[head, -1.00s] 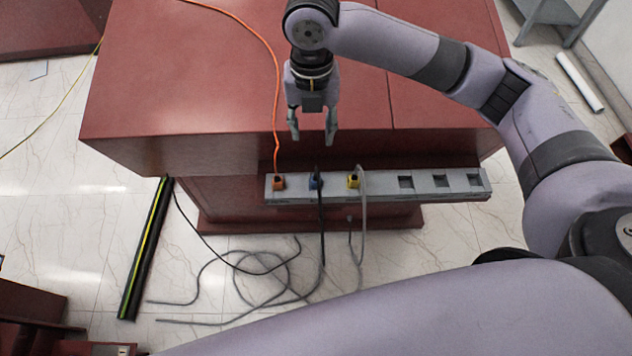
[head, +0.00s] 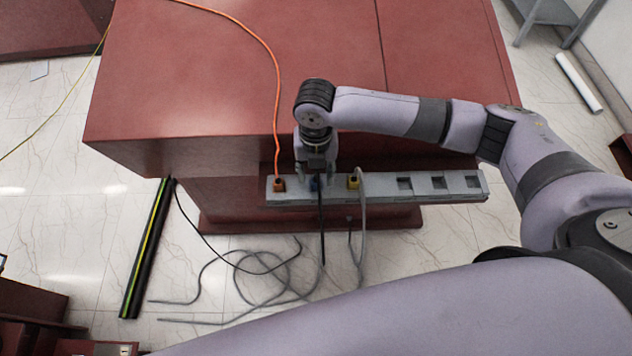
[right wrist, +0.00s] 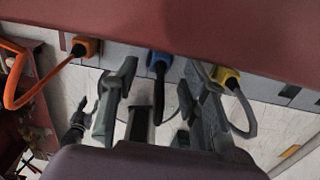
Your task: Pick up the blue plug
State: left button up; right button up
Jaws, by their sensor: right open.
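The blue plug (head: 315,185) sits in a socket of the grey power strip (head: 384,190), between an orange plug (head: 279,184) and a yellow plug (head: 353,181). A dark cable hangs down from it. My right gripper (head: 316,175) points down at the blue plug and partly covers it in the head view. In the right wrist view, the blue plug (right wrist: 158,63) shows between the two open fingers of the right gripper (right wrist: 157,85). I cannot tell whether the fingers touch it. My left gripper is not clearly seen in either view.
The strip runs along the front of a red cabinet (head: 220,70). An orange cable (head: 274,60) crosses the cabinet top. The yellow plug's grey cable (head: 361,220) hangs close on the right. Several sockets at the strip's right end are empty. Loose cables lie on the floor.

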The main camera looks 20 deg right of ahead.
aim_at(316, 185)
jog(key=shift+f, duration=1.25)
jog(key=shift+c, duration=0.5)
grip_shut()
